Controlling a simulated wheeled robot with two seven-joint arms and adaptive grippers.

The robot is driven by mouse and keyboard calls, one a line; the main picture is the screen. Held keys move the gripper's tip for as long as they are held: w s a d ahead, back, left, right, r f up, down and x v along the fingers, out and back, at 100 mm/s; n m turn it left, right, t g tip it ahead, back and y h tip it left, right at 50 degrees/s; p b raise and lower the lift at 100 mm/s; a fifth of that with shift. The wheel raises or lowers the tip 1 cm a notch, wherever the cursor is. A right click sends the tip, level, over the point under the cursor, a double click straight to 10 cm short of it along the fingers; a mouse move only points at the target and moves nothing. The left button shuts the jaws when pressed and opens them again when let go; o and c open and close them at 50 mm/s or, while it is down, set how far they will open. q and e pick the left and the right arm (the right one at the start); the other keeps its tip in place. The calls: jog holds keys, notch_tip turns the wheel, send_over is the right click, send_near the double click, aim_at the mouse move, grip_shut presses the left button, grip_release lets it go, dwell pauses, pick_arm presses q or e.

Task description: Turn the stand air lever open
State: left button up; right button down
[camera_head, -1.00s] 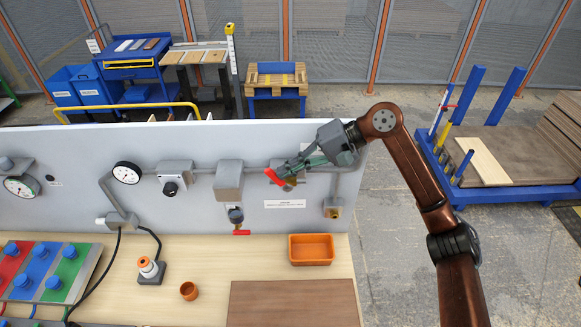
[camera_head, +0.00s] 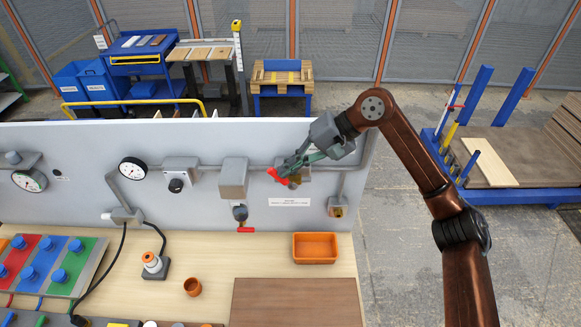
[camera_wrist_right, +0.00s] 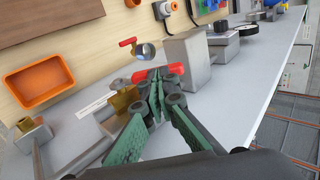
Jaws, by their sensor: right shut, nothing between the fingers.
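A red lever (camera_head: 279,177) sits on a valve on the upright panel, tilted down to the right. It also shows in the wrist view (camera_wrist_right: 160,73), by a brass body (camera_wrist_right: 122,100). My right gripper (camera_head: 289,171) is shut and empty, its green fingers right at the lever. In the wrist view the fingertips (camera_wrist_right: 155,80) overlap the lever; I cannot tell whether they touch. A second red lever (camera_head: 246,230) lies level on a valve below a grey box (camera_head: 233,178). I cannot tell from the label (camera_head: 289,202) which lever is the stand air one. My left gripper is out of view.
A gauge (camera_head: 132,169) and a black knob (camera_head: 176,185) sit left on the panel (camera_head: 80,205). A brass-ended fitting (camera_head: 338,206) is to the right. Below are an orange bin (camera_head: 315,247), a small orange cup (camera_head: 192,287) and a brown board (camera_head: 295,302).

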aim_at(271, 175)
jog(key=shift+a+r+h+p, duration=0.1)
jog(key=shift+a+h+p, duration=0.4)
jog(key=shift+a+h, duration=0.45)
jog(key=shift+a+f+h, duration=0.3)
jog(key=shift+f+h, duration=0.05)
jog(key=shift+h, duration=0.7)
jog(key=shift+x, duration=0.9)
jog(key=shift+a+f+b, duration=0.5)
jog(key=shift+a+b, duration=0.15)
jog(key=shift+a, duration=0.2)
